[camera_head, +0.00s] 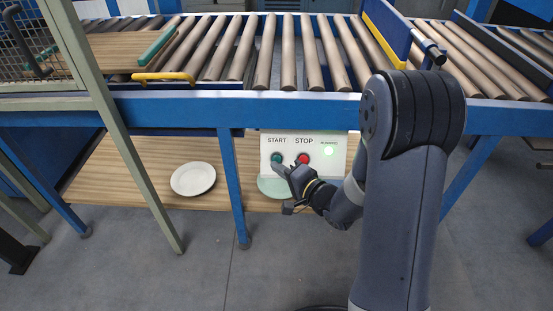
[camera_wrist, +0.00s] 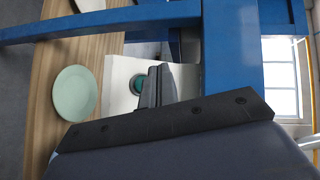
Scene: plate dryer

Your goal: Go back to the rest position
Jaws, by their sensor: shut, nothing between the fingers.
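My gripper (camera_head: 281,168) is shut and empty, its fingertips just in front of the green START button (camera_head: 277,157) on a white control panel (camera_head: 267,143). In the wrist view the closed fingers (camera_wrist: 153,84) lie beside and partly over the green button (camera_wrist: 136,85); I cannot tell whether they touch it. The red STOP button (camera_head: 303,158) is to the right, and a green light (camera_head: 328,150) glows on the panel. My arm stretches forward from the right side of the head view.
A white plate (camera_head: 193,179) lies on the lower wooden shelf (camera_head: 130,165). A pale green plate (camera_head: 272,188) shows below the panel, partly hidden, and in the wrist view (camera_wrist: 75,93). A blue beam (camera_head: 230,108) and roller conveyor (camera_head: 290,55) run above. The front floor is clear.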

